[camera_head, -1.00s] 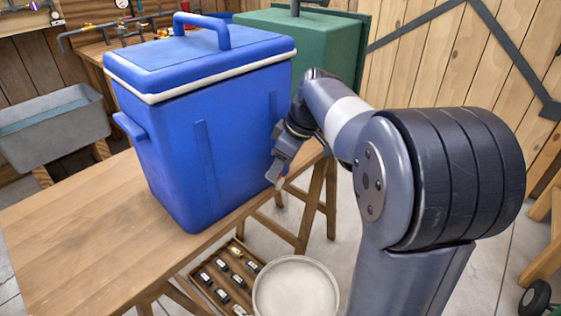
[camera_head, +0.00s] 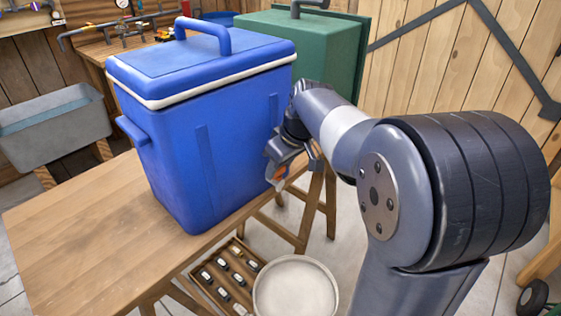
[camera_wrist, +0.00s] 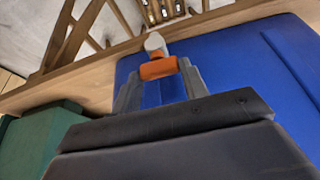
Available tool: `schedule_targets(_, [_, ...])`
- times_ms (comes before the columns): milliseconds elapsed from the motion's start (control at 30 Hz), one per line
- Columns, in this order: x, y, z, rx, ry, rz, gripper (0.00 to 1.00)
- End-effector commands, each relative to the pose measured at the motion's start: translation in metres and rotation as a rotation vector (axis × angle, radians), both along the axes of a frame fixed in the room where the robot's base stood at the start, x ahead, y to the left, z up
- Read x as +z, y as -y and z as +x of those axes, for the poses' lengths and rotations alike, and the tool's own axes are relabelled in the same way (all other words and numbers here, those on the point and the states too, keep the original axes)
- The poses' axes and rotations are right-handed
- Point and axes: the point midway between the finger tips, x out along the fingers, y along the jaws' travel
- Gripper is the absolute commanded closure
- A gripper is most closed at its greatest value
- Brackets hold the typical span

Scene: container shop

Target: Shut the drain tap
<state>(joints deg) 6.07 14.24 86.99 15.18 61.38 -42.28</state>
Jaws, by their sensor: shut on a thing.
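The blue cooler (camera_head: 215,150) stands upright on the wooden table, its lid closed. The drain tap (camera_wrist: 154,42) is low on the cooler's side; in the wrist view it shows a pale round end and an orange lever (camera_wrist: 158,68). My gripper (camera_wrist: 162,82) is shut on the orange lever, one finger at each end of it. In the head view my gripper (camera_head: 278,168) is at the cooler's right side, with a bit of orange between its fingers. The tap's body is mostly hidden there.
A green box (camera_head: 310,50) stands behind the cooler. A round pale basin (camera_head: 295,288) and a wooden tray (camera_head: 222,290) of small items sit below the table edge. A grey trough (camera_head: 50,130) is at the left. The table's left part (camera_head: 80,220) is clear.

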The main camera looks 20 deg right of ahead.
Motion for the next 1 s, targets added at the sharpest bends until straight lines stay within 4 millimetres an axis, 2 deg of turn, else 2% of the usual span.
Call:
schedule_targets(367, [-0.0001, 0.0, -0.0002, -0.026, 0.001, 0.0, 0.81])
schedule_targets(400, [-0.0001, -0.0001, -0.0001, -0.026, 0.0, 0.001, 0.57])
schedule_targets(633, [0.0, 0.0, -0.0001, -0.025, 0.001, 0.001, 0.38])
schedule_targets(867, [0.0003, 0.0, -0.0001, -0.024, 0.001, 0.001, 0.36])
schedule_targets(1000, [0.0095, 0.0016, -0.0026, -0.024, 0.003, 0.001, 0.36])
